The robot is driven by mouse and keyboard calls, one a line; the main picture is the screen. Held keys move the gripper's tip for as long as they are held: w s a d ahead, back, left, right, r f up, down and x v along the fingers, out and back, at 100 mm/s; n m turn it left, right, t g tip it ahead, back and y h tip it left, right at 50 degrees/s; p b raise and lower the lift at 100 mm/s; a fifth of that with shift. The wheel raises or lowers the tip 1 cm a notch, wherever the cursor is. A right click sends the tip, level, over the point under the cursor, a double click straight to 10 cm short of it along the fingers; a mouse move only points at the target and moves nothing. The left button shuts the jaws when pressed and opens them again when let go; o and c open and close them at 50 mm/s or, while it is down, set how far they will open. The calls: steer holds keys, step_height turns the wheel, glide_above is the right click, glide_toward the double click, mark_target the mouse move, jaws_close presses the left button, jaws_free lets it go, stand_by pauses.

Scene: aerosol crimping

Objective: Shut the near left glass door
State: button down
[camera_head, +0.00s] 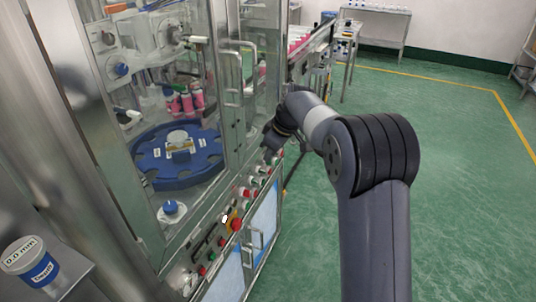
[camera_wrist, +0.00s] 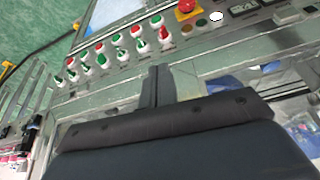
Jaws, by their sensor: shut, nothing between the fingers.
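The near left glass door (camera_head: 205,125) is a clear pane in a metal frame on the front of the machine, with an upright bar handle (camera_head: 232,80). It looks roughly in line with the machine front; I cannot tell whether a gap remains. A second glass door (camera_head: 266,65) with its own bar handle is just beyond it. My gripper (camera_head: 272,142) is at the far part of the machine front, above the button panel, its fingers largely hidden by my arm. In the wrist view its fingers (camera_wrist: 157,85) are together and empty, close to the panel edge.
The button panel (camera_wrist: 130,40) carries red and green knobs and a red emergency button (camera_wrist: 187,8). Behind the glass are a blue turntable (camera_head: 150,165) and red cans (camera_head: 188,102). A depth cup (camera_head: 40,265) stands at lower left. Green floor (camera_head: 455,170) at right is clear.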

steer(key=b+v, duration=0.1)
steer(key=v, duration=0.8)
steer(key=shift+w+a+r, duration=0.2)
steer(key=shift+r, duration=0.05)
